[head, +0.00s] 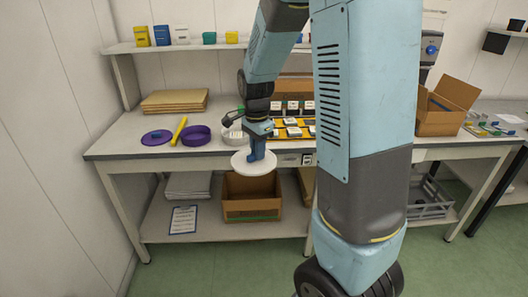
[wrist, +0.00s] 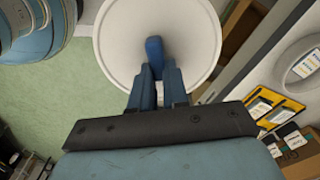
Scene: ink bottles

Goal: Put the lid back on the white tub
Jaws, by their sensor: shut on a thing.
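My gripper (head: 258,153) is shut on the white lid (head: 243,164), a flat round disc held roughly level in front of the table's front edge. In the wrist view the lid (wrist: 118,38) fills the top middle. The fingers (wrist: 156,82) close at a blue knob-like piece (wrist: 154,48) at its middle. The white tub (head: 231,133) stands open on the table behind the gripper, partly hidden by the arm. Its round rim (wrist: 283,68) shows at the right of the wrist view, with labelled items inside. The lid is apart from the tub.
A purple tub (head: 195,136), a yellow bar (head: 179,130) and a purple lid (head: 157,138) lie left of the white tub. Yellow racks (head: 282,133) with labelled pieces stand right of it. A cardboard box (head: 251,205) sits on the shelf below.

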